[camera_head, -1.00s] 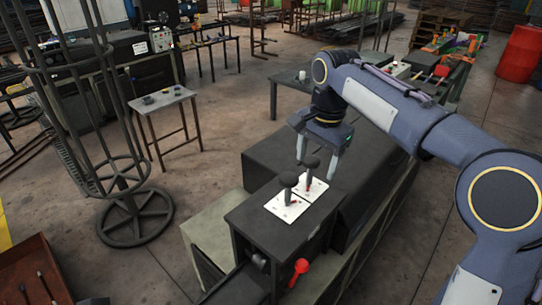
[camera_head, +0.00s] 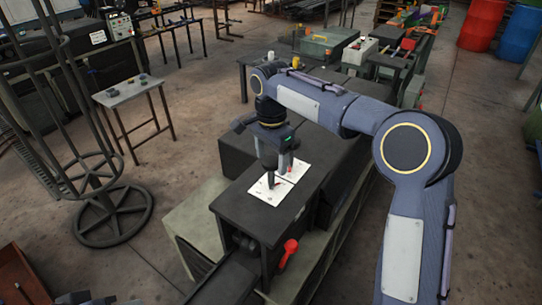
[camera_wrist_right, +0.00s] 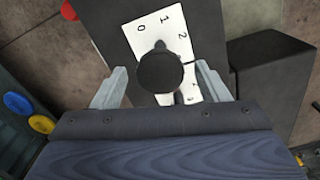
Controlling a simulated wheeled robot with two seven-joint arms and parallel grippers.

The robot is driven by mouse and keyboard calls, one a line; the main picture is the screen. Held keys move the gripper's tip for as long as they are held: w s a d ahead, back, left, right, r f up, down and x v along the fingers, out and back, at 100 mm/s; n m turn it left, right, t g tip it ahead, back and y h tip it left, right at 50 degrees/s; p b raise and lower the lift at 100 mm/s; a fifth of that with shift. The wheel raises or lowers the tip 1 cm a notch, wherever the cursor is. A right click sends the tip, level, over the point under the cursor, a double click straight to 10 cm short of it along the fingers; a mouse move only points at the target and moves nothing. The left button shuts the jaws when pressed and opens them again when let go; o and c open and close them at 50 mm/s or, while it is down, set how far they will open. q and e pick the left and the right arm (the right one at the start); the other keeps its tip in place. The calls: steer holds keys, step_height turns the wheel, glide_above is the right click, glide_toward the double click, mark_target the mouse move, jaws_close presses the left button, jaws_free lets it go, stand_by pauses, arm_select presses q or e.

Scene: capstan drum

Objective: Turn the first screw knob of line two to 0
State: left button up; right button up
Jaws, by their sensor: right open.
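Two white number plates lie on the dark box top. The near plate (camera_head: 264,193) bears an upright black lever knob (camera_head: 269,181). The far plate (camera_head: 296,170) is partly covered by my right gripper (camera_head: 277,165), which points down over the far part of the plates. In the right wrist view, my gripper (camera_wrist_right: 160,82) is open. A round black knob top (camera_wrist_right: 160,73) sits between its fingers with gaps on both sides. The plate below (camera_wrist_right: 171,25) shows 0, 1 and 2. I cannot tell which line these belong to.
A red-handled lever (camera_head: 290,248) sticks out at the box's front right. A small table (camera_head: 130,92) and a dark wire cage stand (camera_head: 103,205) are at the left. Red (camera_head: 483,25) and blue (camera_head: 524,38) barrels stand at the back right. The floor between is free.

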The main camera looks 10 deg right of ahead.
steer(key=c, duration=1)
